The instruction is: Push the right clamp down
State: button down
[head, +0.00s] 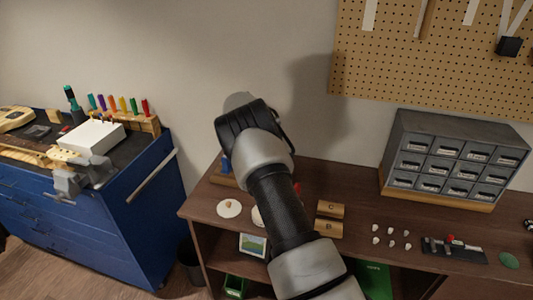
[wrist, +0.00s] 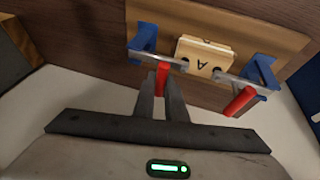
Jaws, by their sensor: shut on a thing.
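Two toggle clamps with blue bodies, metal arms and red handles flank a pale wooden block marked A (wrist: 201,57) in the wrist view. The letter appears upside down there. My gripper (wrist: 163,80) is shut on the red handle (wrist: 162,76) of the clamp (wrist: 143,42) at picture left. The other clamp (wrist: 262,72), at picture right, stands apart from my gripper, its red handle (wrist: 240,101) sticking out toward the camera. Both metal arms reach toward the block. In the head view my arm hides my gripper and most of the fixture; a bit of blue (head: 226,165) shows at left.
The clamps sit on a wooden board (wrist: 220,15) on the brown workbench (head: 355,185). Blocks marked C (head: 331,208) and B (head: 328,228) lie right of my arm. A drawer cabinet (head: 453,160) stands at the back right. A white disc (head: 229,208) lies at left.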

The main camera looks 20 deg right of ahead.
jog(key=shift+s, duration=0.1)
jog(key=c, duration=1.8)
grip_release()
jog(key=shift+f, duration=0.1)
jog(key=b+v, duration=0.1)
jog(key=v, duration=1.6)
jog(key=shift+a+r, duration=0.1)
jog(key=shift+r, duration=0.15)
